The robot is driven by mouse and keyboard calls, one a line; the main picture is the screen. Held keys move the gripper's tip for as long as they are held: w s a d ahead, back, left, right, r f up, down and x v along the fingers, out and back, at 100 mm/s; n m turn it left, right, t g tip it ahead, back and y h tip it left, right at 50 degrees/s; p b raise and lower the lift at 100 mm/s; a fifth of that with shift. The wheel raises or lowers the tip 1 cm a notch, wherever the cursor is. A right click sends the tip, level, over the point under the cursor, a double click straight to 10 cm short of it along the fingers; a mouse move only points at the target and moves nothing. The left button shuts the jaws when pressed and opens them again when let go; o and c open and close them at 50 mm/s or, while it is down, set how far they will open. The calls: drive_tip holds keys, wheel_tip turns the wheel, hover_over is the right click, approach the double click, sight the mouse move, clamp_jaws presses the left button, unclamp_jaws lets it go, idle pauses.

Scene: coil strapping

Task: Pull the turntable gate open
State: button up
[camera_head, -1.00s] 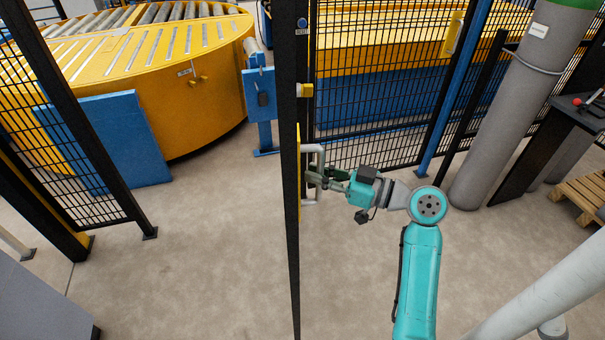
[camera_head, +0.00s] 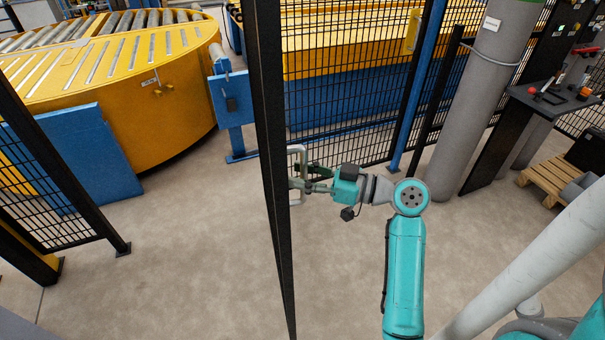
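The turntable gate (camera_head: 272,160) is a tall black-framed panel, seen almost edge-on near the middle of the head view. A pale grey D-shaped handle (camera_head: 303,156) stands upright on its right face. My gripper (camera_head: 300,177) reaches the handle from the right, its two fingers on either side of the bar, and appears shut on it. The exact contact is partly hidden by the fingers. The gate stands away from the left fence panel, with open floor between them. The yellow turntable (camera_head: 165,120) with its rollers lies behind.
A black mesh fence panel (camera_head: 45,190) stands at left. Behind the gate are mesh fencing (camera_head: 350,100) and a blue post (camera_head: 411,105). A grey cylinder (camera_head: 480,100), a dark control desk (camera_head: 560,98) and a wooden pallet (camera_head: 545,180) stand at right. The foreground floor is clear.

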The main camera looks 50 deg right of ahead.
drive_tip(key=v, duration=0.7)
drive_tip(key=shift+s, duration=0.2)
drive_tip(key=shift+d, duration=0.15)
idle(0.6)
